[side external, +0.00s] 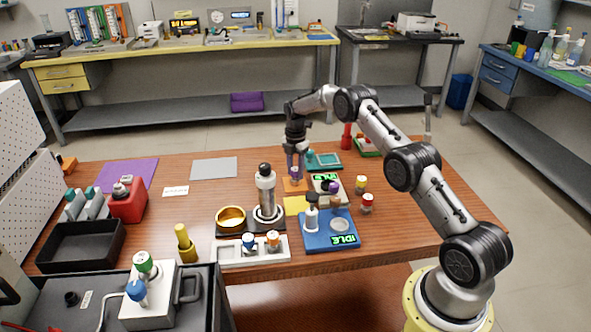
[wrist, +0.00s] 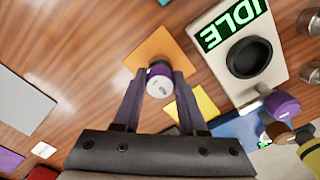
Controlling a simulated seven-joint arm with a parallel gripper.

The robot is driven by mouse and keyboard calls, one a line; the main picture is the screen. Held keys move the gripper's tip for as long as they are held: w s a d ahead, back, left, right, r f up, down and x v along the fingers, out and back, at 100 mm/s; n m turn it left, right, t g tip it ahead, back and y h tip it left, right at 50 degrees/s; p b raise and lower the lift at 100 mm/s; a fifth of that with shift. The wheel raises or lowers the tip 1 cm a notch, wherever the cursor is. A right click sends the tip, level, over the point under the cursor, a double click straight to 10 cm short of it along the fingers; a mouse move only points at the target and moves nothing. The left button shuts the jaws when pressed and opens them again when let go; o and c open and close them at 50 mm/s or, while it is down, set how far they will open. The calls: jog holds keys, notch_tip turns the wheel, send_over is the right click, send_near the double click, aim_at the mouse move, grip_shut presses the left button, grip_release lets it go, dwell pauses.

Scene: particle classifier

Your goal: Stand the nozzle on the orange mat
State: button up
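The orange mat (side external: 294,187) lies on the wooden table, below my gripper. It also shows in the wrist view (wrist: 176,50). The nozzle (wrist: 159,83), purple with a pale silvery end, is between my fingertips over the mat's near part. In the side view the nozzle (side external: 295,173) is small and partly hidden by the fingers. My gripper (side external: 296,168) points down, its fingers close against both sides of the nozzle. I cannot tell whether the nozzle's lower end touches the mat.
A pale device with an IDLE display (wrist: 240,50) stands close to the right of the mat in the wrist view. A yellow mat (side external: 297,206) lies just in front, beside a blue IDLE station (side external: 330,243) and a tall silver cylinder (side external: 265,190).

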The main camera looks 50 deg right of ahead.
jog(key=o, duration=0.4)
notch_tip(320, 180, up, 13)
notch_tip(320, 180, up, 6)
jog(key=m, duration=0.2)
send_over(295, 169)
jog(key=s+a, duration=0.2)
jog(key=a, duration=0.2)
jog(key=s+a+r+m+t, duration=0.2)
jog(key=s+a+r+m, duration=0.3)
jog(key=s+a+r, duration=0.5)
jog(key=s+a+r+m+t, duration=0.2)
jog(key=s+a+r+m, duration=0.3)
jog(key=s, duration=0.5)
jog(key=s+a+f+m, duration=0.2)
jog(key=s+a+m, duration=0.1)
jog(key=s, duration=0.5)
jog(key=s+a+f+m+t, duration=0.1)
jog(key=s+a+f+m, duration=0.2)
jog(key=s, duration=0.6)
jog(key=shift+s+a+t, duration=0.25)
jog(key=shift+s+t, duration=0.05)
